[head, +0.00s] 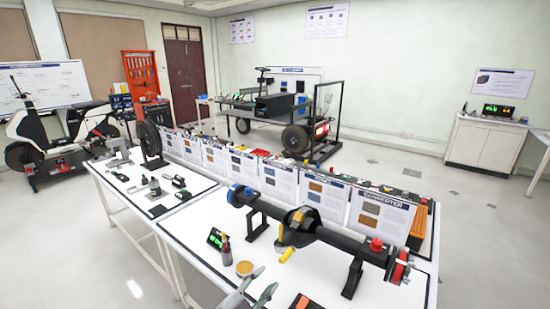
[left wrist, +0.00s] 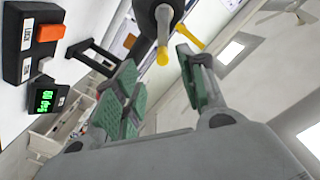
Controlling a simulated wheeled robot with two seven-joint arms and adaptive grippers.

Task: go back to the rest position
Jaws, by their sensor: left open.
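My left gripper (head: 263,282) is at the bottom edge of the head view, low over the front of the white table (head: 200,240). It is open and empty. In the left wrist view its two green-padded fingers (left wrist: 157,75) stand apart. The black axle assembly (head: 335,236) lies on stands behind the gripper, with a yellow-tipped part (head: 287,254) facing it. That yellow tip also shows in the left wrist view (left wrist: 162,56), beyond the fingers; I cannot tell how far. My right gripper is in neither view.
An orange switch box (head: 302,301) lies right of the gripper; the wrist view shows it (left wrist: 44,35) near a green-lit display (left wrist: 45,100). A yellow disc (head: 244,268) and a small device (head: 216,238) stand to the left. Label panels (head: 380,215) line the table's back.

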